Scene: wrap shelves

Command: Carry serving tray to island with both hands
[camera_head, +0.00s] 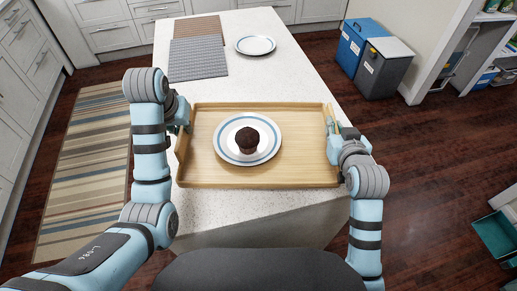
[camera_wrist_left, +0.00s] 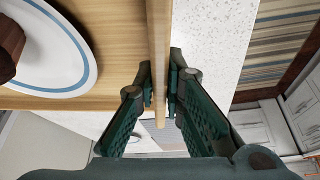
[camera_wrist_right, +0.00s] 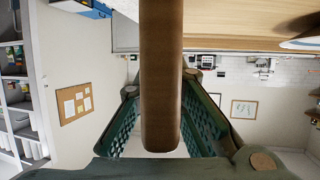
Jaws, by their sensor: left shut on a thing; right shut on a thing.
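The wooden serving tray (camera_head: 304,165) is level over the near end of the white island top (camera_head: 290,75) in the head view; I cannot tell whether it touches it. On the tray sits a white plate with a blue ring (camera_head: 223,137), holding a dark brown muffin (camera_head: 249,141). My left gripper (camera_head: 185,118) is shut on the tray's left wall, which also shows between its fingers in the left wrist view (camera_wrist_left: 159,60). My right gripper (camera_head: 333,134) is shut on the tray's right side; a brown wooden bar runs between its fingers in the right wrist view (camera_wrist_right: 161,80).
Farther along the island lie a grey mat (camera_head: 198,60), a brown mat (camera_head: 198,27) and an empty blue-ringed plate (camera_head: 255,45). A blue bin (camera_head: 352,45) and a grey bin (camera_head: 384,70) stand on the floor at right. A striped rug (camera_head: 85,170) lies at left.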

